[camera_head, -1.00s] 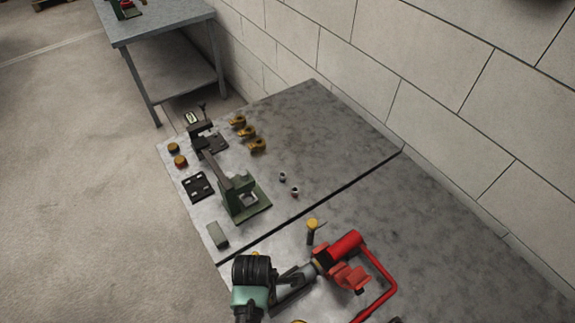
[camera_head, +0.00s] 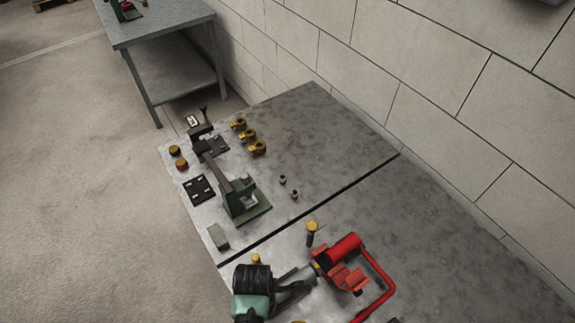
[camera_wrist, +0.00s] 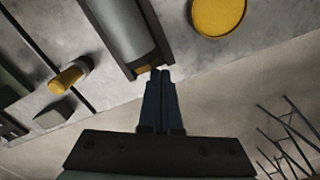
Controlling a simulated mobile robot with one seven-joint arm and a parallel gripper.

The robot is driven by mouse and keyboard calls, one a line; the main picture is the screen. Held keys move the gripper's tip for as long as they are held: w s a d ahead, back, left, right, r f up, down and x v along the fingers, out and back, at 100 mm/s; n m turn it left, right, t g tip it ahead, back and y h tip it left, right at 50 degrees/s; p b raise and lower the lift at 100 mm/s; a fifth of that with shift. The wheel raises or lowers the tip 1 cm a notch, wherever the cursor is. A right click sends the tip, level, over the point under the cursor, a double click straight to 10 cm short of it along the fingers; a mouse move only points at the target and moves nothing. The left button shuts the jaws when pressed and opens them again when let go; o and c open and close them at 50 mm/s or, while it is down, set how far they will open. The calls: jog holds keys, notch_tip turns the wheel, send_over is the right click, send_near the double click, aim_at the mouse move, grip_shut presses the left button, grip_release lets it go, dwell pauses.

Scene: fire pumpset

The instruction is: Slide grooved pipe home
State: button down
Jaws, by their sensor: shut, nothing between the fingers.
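The grey pipe (camera_wrist: 122,30) lies along the upper middle of the wrist view, with a brownish end (camera_wrist: 145,71) facing my gripper. In the head view the grey pipe (camera_head: 299,274) runs up to the red pipe assembly (camera_head: 344,247). My gripper (camera_wrist: 162,76) is shut and empty, its dark fingertips right at the near end of the pipe. I cannot tell whether they touch it. In the head view my wrist hides the lower part of this area. The joint between grey and red parts is small and partly covered.
A round yellow cap (camera_wrist: 217,14) lies right of the pipe, and a yellow-topped peg (camera_wrist: 68,79) left of it. Green fixtures (camera_head: 240,202), brass fittings (camera_head: 247,136) and a black plate (camera_head: 199,189) stand farther along the bench. The bench's back part (camera_head: 320,125) is clear, beside a block wall.

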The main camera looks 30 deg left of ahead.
aim_at(276, 294)
jog(key=shift+w+d, duration=0.35)
jog(key=shift+w, duration=0.35)
jog(key=shift+w+d, duration=0.35)
jog(key=shift+w, duration=0.3)
dwell(1.1)
jog(key=shift+s+a+p, duration=0.15)
jog(key=shift+s+p, duration=0.15)
dwell(0.5)
jog(key=shift+a, duration=0.15)
jog(key=shift+w+a, duration=0.2)
jog(key=shift+a, duration=0.15)
jog(key=shift+w+d, duration=0.3)
jog(key=shift+w, duration=0.6)
dwell(0.4)
jog(key=shift+s, duration=0.1)
dwell(0.4)
jog(key=shift+s+a+r, duration=0.1)
jog(key=shift+s+a, duration=0.15)
jog(key=shift+s, duration=0.25)
notch_tip(276, 294, up, 7)
jog(key=p, duration=0.7)
